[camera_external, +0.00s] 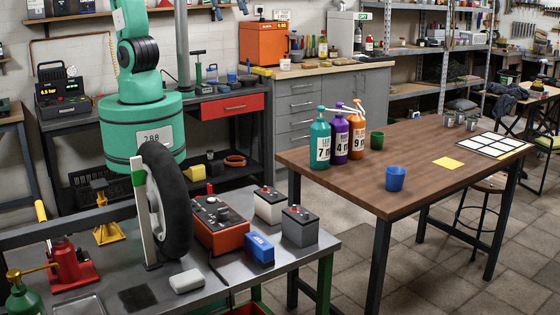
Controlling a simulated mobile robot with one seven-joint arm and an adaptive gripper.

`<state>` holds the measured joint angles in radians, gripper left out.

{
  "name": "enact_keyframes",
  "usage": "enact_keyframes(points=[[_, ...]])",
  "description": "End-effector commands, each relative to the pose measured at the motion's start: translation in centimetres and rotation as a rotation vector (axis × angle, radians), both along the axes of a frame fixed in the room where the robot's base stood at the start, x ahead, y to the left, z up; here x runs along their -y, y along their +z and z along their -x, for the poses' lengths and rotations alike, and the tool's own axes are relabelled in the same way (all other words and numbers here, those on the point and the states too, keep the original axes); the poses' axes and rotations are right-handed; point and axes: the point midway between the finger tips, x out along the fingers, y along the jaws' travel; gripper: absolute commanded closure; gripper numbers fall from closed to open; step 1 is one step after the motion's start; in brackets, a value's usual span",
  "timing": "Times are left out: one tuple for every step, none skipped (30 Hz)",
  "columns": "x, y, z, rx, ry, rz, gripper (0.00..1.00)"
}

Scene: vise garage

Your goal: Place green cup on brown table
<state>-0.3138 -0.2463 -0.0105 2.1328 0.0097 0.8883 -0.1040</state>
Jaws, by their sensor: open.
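A small dark green cup (377,140) stands upright on the brown table (330,178), just right of the pump bottles. A blue cup (395,178) stands in front of it, nearer the table's front edge. The two cups are apart. My gripper does not show in this view, so its place relative to the green cup cannot be seen.
Teal, purple and orange pump bottles (320,145) stand left of the green cup. A yellow sheet (448,162), a white grid board (492,146) and several small metal cans (448,120) are farther right. The tabletop's middle is clear. A grey workbench (222,277) holds a tyre (172,205) and batteries.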

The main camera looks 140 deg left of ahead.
Motion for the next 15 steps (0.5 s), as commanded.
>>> enact_keyframes(points=[[1.5, 0.3, 1.1, 0.009, -0.026, -0.005, 0.35], [2.2, 0.3, 1.7, 0.012, -0.041, -0.006, 0.35], [3.2, 0.4, 2.5, 0.017, -0.061, -0.009, 0.35], [4.0, 0.4, 3.2, 0.02, -0.076, -0.011, 0.35], [4.7, 0.4, 3.8, 0.024, -0.09, -0.013, 0.35], [5.6, 0.4, 4.7, 0.029, -0.108, -0.016, 0.35], [6.2, 0.4, 5.3, 0.033, -0.123, -0.019, 0.35], [6.9, 0.3, 6.0, 0.037, -0.138, -0.02, 0.35], [7.7, 0.2, 6.9, 0.042, -0.157, -0.023, 0.35], [8.4, 0.1, 7.6, 0.045, -0.172, -0.025, 0.35], [9.0, 0.0, 8.3, 0.05, -0.187, -0.027, 0.35], [9.7, -0.1, 9.2, 0.055, -0.206, -0.03, 0.35], [10.3, -0.3, 9.8, 0.058, -0.221, -0.031, 0.35], [10.8, -0.4, 10.5, 0.063, -0.234, -0.033, 0.35], [11.5, -0.7, 11.4, 0.067, -0.254, -0.035, 0.35]])
